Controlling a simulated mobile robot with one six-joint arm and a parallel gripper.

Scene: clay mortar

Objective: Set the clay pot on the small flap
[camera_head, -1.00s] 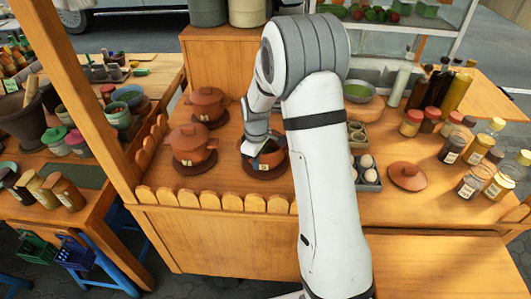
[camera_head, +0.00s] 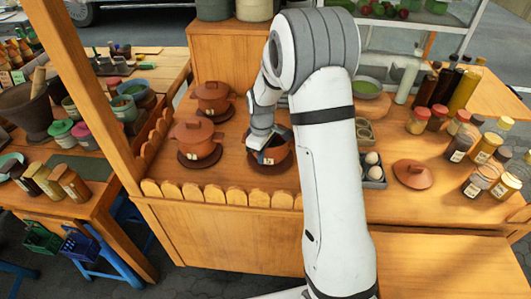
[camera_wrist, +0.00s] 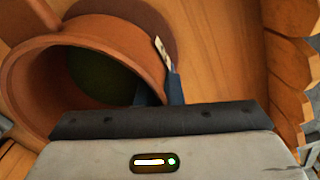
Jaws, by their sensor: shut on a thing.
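The clay pot (camera_head: 279,158) is an open, reddish-brown pot on the stall counter, partly hidden by my arm. My gripper (camera_head: 262,157) is shut on its rim. The wrist view shows the pot's open mouth (camera_wrist: 40,92) tilted in the picture, with a finger (camera_wrist: 174,88) at the rim beside a pale tag. A dark round mat (camera_head: 268,177) shows under the pot; the pot looks slightly above it, though contact is hard to judge. Wooden boards extend at the front right (camera_head: 450,268) and the far right (camera_head: 497,98); I cannot tell which is the small flap.
Two lidded clay pots (camera_head: 195,138) (camera_head: 212,97) stand to the left on dark mats. A loose clay lid (camera_head: 413,174), an egg tray (camera_head: 371,171) and several jars (camera_head: 486,149) are to the right. A scalloped wooden edging (camera_head: 215,194) lines the counter front.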

